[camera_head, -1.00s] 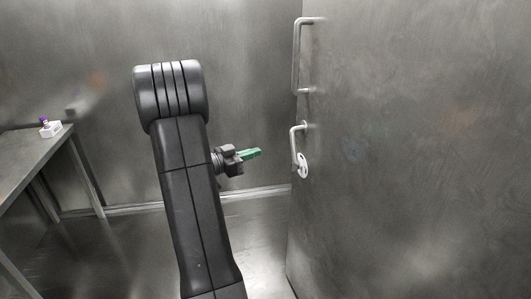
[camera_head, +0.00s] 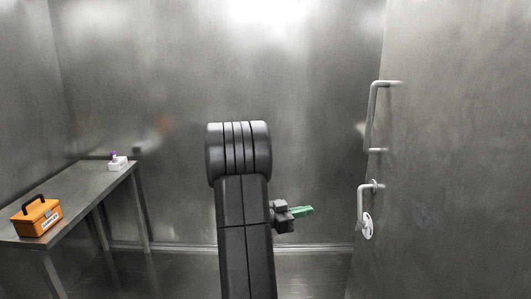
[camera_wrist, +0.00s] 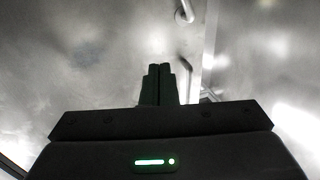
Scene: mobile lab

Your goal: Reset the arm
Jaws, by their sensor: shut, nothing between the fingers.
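My arm stands upright in the middle of the head view. My gripper (camera_head: 304,211), with green fingers, sticks out to the right of the arm, well left of the door handle. In the wrist view my gripper (camera_wrist: 158,70) shows as two dark fingers side by side, closed together. Nothing is held between them.
A metal door (camera_head: 455,170) on the right has a long pull handle (camera_head: 373,115) and a lever handle (camera_head: 361,205) with a white round part. A steel table (camera_head: 85,195) at left bears an orange case (camera_head: 38,217) and a small white purple-topped item (camera_head: 117,165). The floor between is clear.

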